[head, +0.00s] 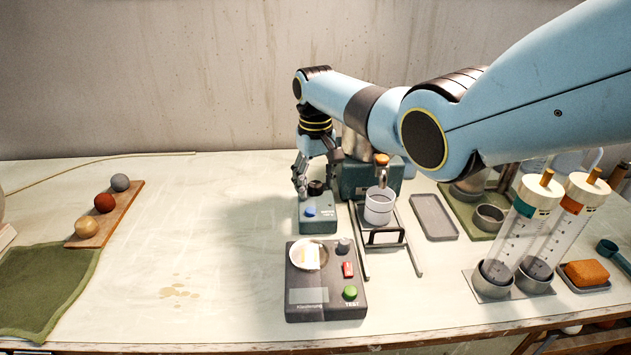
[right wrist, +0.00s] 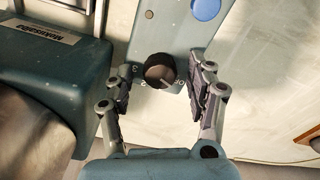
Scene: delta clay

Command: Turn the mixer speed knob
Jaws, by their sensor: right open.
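The mixer speed knob (right wrist: 160,71) is a round dark knob on a teal control box (right wrist: 182,30) with a blue button (right wrist: 206,9) and printed marks around the knob. In the head view the knob (head: 316,187) sits at the back of the control box (head: 318,221). My right gripper (right wrist: 163,92) is open, with one finger on each side of the knob. A gap shows between the knob and the right finger; the left finger is close to it, and I cannot tell if it touches. In the head view my right gripper (head: 315,178) points down at the box. My left gripper is not in view.
The teal mixer body (head: 360,178) stands just right of the control box, with a cup (head: 379,206) on a stand before it. A dark test device (head: 326,300) lies in front. Clear cylinders (head: 525,235) stand at right.

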